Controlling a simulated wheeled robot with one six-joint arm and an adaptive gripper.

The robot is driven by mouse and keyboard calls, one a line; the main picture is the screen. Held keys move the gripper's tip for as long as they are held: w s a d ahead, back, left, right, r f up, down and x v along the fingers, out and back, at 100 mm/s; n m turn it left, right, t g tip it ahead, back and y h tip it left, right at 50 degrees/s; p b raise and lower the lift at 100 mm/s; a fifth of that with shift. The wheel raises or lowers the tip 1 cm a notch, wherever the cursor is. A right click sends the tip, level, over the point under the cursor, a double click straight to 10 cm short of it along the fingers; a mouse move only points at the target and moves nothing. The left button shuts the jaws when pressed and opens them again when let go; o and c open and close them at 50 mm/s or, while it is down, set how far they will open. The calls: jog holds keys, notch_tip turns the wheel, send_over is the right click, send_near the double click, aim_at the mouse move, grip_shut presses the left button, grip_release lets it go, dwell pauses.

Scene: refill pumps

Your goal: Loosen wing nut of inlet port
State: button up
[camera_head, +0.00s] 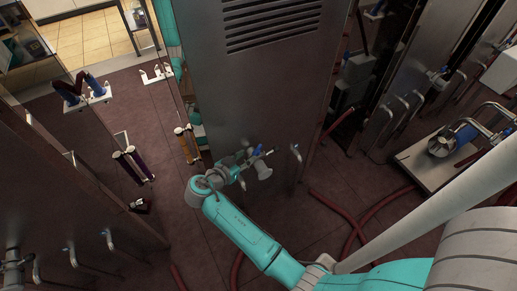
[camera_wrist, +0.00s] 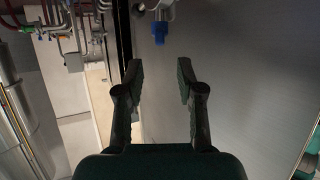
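My gripper (camera_wrist: 160,68) is open in the wrist view, with its two dark fingers apart and nothing between them. A metal fitting (camera_wrist: 154,6) with a blue part (camera_wrist: 158,33) shows at the top of that view, beyond the fingertips and clear of them. In the head view my teal arm reaches to the lower front of the tall grey cabinet, where a small blue part (camera_head: 257,150) shows beside my wrist. I cannot clearly make out the wing nut or tell which fitting is the inlet port.
The tall grey cabinet (camera_head: 265,85) with a slotted vent stands in front of me. A curved metal handle (camera_head: 296,153) sits to the right of my wrist. Red hoses (camera_head: 335,206) lie on the dark tiled floor. A metal cart (camera_head: 428,172) stands at the right.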

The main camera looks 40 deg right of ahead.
aim_at(256, 150)
jog(key=x, duration=0.8)
jog(key=shift+d+f, duration=0.2)
jog(key=shift+d, duration=0.1)
jog(key=shift+w, duration=0.1)
grip_shut()
